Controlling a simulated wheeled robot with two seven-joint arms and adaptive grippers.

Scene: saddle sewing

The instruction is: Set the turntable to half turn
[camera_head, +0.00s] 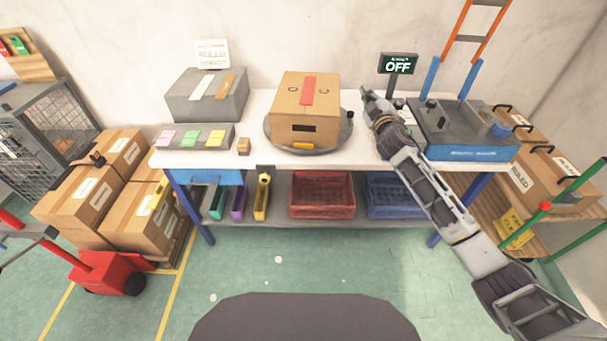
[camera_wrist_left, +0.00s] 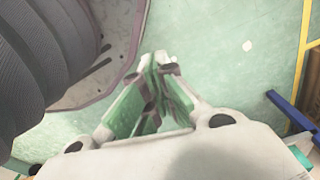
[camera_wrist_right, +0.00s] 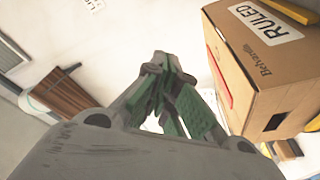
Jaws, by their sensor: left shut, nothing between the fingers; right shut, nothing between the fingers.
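The round grey turntable (camera_head: 340,137) lies on the white worktable. A cardboard box (camera_head: 305,100) with a red strip on top and a dark slot in its front sits on it. A small dark knob (camera_head: 350,114) shows at the turntable's right edge. My right gripper (camera_head: 365,93) is shut and empty, just right of the box and apart from it. In the right wrist view the gripper (camera_wrist_right: 168,60) points past the box (camera_wrist_right: 265,65), which bears a RULED label. My left gripper (camera_wrist_left: 160,58) is shut and empty over the green floor, outside the head view.
A control unit (camera_head: 455,130) and a sign reading OFF (camera_head: 398,63) stand right of my right gripper. A grey box (camera_head: 207,95), a tray of coloured cards (camera_head: 195,137) and a small brown block (camera_head: 243,146) are left of the turntable. Red (camera_head: 322,194) and blue crates (camera_head: 392,196) sit below.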

